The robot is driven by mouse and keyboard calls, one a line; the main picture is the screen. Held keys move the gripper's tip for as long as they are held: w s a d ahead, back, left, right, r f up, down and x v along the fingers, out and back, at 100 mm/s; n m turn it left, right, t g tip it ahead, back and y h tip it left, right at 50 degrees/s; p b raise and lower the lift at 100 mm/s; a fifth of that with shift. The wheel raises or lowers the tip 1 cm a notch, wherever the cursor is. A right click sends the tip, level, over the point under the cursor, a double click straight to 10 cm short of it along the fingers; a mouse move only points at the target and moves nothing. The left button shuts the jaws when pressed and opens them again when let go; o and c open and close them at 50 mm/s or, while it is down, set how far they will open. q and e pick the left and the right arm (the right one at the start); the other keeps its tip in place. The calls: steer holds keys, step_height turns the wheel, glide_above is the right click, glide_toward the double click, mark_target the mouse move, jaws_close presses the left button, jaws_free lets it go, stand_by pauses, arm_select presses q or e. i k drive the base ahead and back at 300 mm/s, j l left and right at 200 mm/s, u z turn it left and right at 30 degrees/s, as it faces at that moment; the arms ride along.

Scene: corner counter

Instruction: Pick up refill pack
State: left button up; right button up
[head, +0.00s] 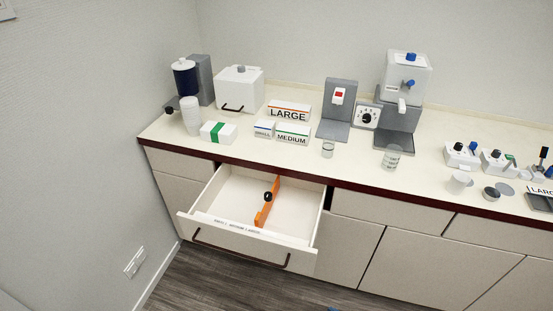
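A white box with a green band (218,132) lies on the counter at the left, near the front edge and above the open drawer. It looks like the refill pack, but no readable label confirms this. Nothing is touching it from above. Neither of my grippers shows in the head view. A small dark and blue bit at the bottom edge is too cut off to identify.
White cups (190,116) stand just behind the box. LARGE (288,111) and MEDIUM (292,134) boxes are to its right. A glass (391,157) stands near the dispenser (405,80).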

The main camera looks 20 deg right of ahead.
mark_target(298, 112)
steer(key=k, duration=0.5)
steer(key=k+u, duration=0.15)
steer(key=u, duration=1.05)
steer(key=l+u, duration=0.15)
steer(key=l, duration=1.9)
